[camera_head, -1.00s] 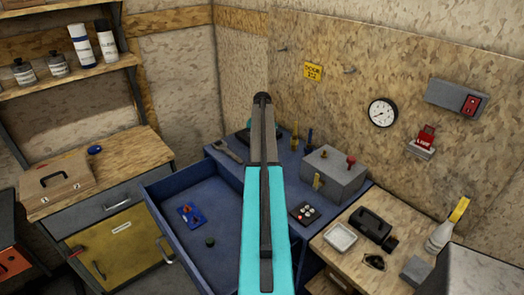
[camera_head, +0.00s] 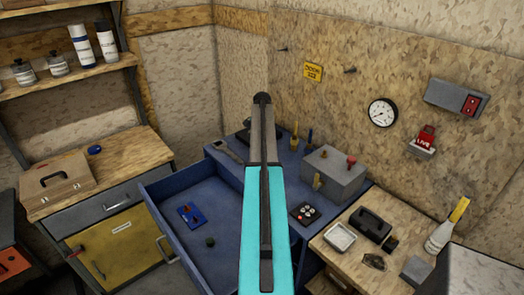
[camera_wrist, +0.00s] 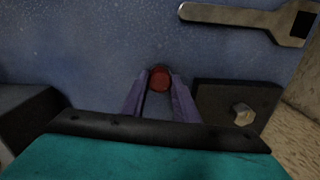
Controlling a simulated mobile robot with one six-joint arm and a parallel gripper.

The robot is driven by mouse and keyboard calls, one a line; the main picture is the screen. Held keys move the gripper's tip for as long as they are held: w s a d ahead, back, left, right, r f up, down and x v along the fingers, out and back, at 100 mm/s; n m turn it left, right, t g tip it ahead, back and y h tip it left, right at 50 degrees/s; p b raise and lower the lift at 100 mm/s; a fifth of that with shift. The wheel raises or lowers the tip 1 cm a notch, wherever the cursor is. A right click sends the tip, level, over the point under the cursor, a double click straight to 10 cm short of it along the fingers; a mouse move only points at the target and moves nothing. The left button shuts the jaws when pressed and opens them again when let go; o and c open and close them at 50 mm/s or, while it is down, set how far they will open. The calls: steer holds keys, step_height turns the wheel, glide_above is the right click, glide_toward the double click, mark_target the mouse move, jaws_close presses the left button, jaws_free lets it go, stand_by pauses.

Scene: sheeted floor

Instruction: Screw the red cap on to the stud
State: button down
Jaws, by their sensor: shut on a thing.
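The red cap (camera_wrist: 160,77) shows in the wrist view as a small dark-red round piece between the fingertips of my gripper (camera_wrist: 159,84). The gripper is shut on it, over the blue bench top. In the head view my own arm hides the fingers and the cap. I cannot make out the stud for certain; nothing of it shows under the cap. A dark block (camera_wrist: 225,97) with a pale metal piece (camera_wrist: 243,114) on it stands right of the fingers in the wrist view, apart from them.
A metal spanner (camera_wrist: 245,17) lies beyond the fingers on the bench (camera_head: 275,175). A grey box (camera_head: 334,175) with levers and a small button box (camera_head: 304,213) stand right of my arm. The open blue drawer (camera_head: 160,216) holds a few small items.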

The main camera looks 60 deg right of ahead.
steer(key=m, duration=0.6)
steer(key=shift+m, duration=3.2)
steer(key=c, duration=1.3)
jaws_free()
steer(key=shift+c, duration=0.8)
